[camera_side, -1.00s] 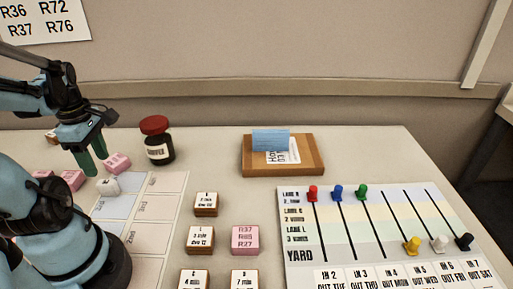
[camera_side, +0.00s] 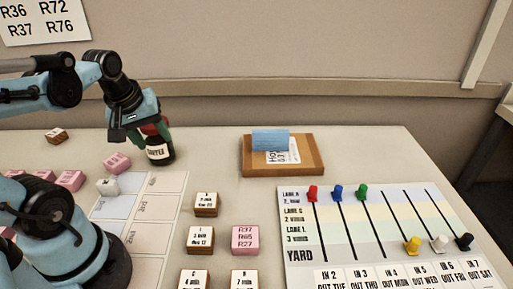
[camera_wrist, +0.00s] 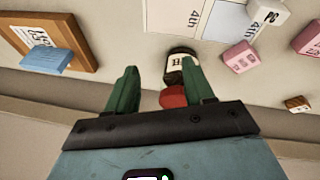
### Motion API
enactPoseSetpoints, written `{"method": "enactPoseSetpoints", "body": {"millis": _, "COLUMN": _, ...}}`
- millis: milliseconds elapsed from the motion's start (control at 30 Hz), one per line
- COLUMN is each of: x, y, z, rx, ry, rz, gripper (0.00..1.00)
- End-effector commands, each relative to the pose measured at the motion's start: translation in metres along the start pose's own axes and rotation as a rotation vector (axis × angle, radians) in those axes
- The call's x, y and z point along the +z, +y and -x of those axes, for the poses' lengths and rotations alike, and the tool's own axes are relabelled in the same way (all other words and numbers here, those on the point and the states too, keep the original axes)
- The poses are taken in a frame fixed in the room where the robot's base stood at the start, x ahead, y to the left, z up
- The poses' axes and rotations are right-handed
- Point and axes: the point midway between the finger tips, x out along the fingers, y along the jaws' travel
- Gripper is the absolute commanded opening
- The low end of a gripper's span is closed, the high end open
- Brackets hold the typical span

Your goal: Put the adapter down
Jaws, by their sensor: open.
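My gripper (camera_side: 150,131) is open and empty in the side view, right at the dark jar (camera_side: 159,150) with a white label. Its green fingers overlap the jar's red lid there. In the wrist view the gripper (camera_wrist: 160,88) has its fingers spread, with the red lid (camera_wrist: 173,97) showing between them; I cannot tell whether they touch it. A small white piece (camera_side: 107,187), possibly the adapter, lies on the edge of the printed sheet (camera_side: 151,208). It also shows at the top right of the wrist view (camera_wrist: 268,12). No piece is clearly recognisable as an adapter.
Pink blocks (camera_side: 117,162) and a brown block (camera_side: 57,135) lie left of the jar. A wooden board (camera_side: 283,168) with a blue card holder stands at the back. Labelled blocks (camera_side: 206,204) and the yard board (camera_side: 300,254) are in front. Table between jar and wooden board is bare.

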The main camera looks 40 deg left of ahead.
Motion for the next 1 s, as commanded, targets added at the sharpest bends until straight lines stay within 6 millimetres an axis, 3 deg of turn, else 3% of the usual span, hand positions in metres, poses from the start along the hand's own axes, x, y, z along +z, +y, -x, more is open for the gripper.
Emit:
{"method": "enactPoseSetpoints", "body": {"millis": 100, "x": 0.024, "y": 0.045, "z": 0.0, "rx": 0.115, "ry": 0.06, "rz": -0.401, "gripper": 0.53}}
{"method": "enactPoseSetpoints", "body": {"millis": 200, "x": 0.043, "y": 0.073, "z": 0.003, "rx": 0.194, "ry": 0.116, "rz": -0.668, "gripper": 0.53}}
{"method": "enactPoseSetpoints", "body": {"millis": 333, "x": 0.062, "y": 0.095, "z": 0.007, "rx": 0.261, "ry": 0.173, "rz": -0.896, "gripper": 0.53}}
{"method": "enactPoseSetpoints", "body": {"millis": 500, "x": 0.071, "y": 0.104, "z": 0.01, "rx": 0.292, "ry": 0.204, "rz": -1.0, "gripper": 0.53}}
{"method": "enactPoseSetpoints", "body": {"millis": 1000, "x": 0.07, "y": 0.104, "z": 0.01, "rx": 0.291, "ry": 0.204, "rz": -0.998, "gripper": 0.53}}
